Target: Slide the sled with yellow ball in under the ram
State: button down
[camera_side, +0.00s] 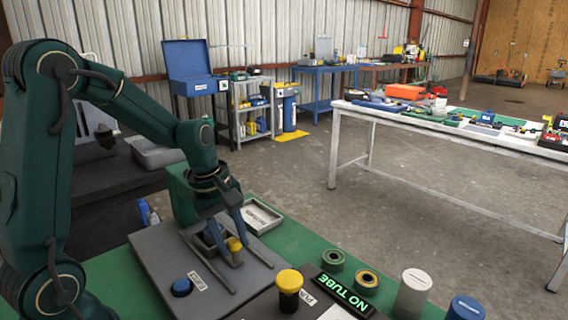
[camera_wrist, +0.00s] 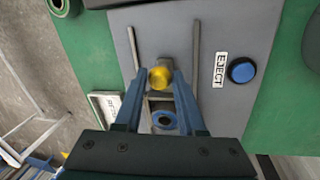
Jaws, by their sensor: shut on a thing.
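The yellow ball (camera_side: 235,246) is the knob of the sled, and in the wrist view the ball (camera_wrist: 160,76) sits between my fingertips. My gripper (camera_side: 232,240) is shut on it, low over the grey plate. The sled's small frame (camera_wrist: 150,104) lies between two grey rails (camera_wrist: 195,52), with a blue ring-shaped part (camera_wrist: 165,120) in it. A green housing (camera_side: 181,192) stands at the far end of the rails in the side view. The ram itself cannot be made out; my wrist and fingers cover that area.
A blue EJECT button (camera_side: 181,287) is on the plate. A pale labelled tray (camera_side: 262,217) is beside it. The plate between the rails' near ends looks clear.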

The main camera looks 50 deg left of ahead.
aim_at(222, 229)
jog(key=shift+a+r, duration=0.1)
jog(key=shift+a, duration=1.75)
jog(key=c, duration=0.5)
grip_release()
jog(key=shift+s+r, duration=0.25)
jog(key=shift+r, duration=1)
jog(key=shift+s+r, duration=0.2)
jog(key=shift+r, duration=1.05)
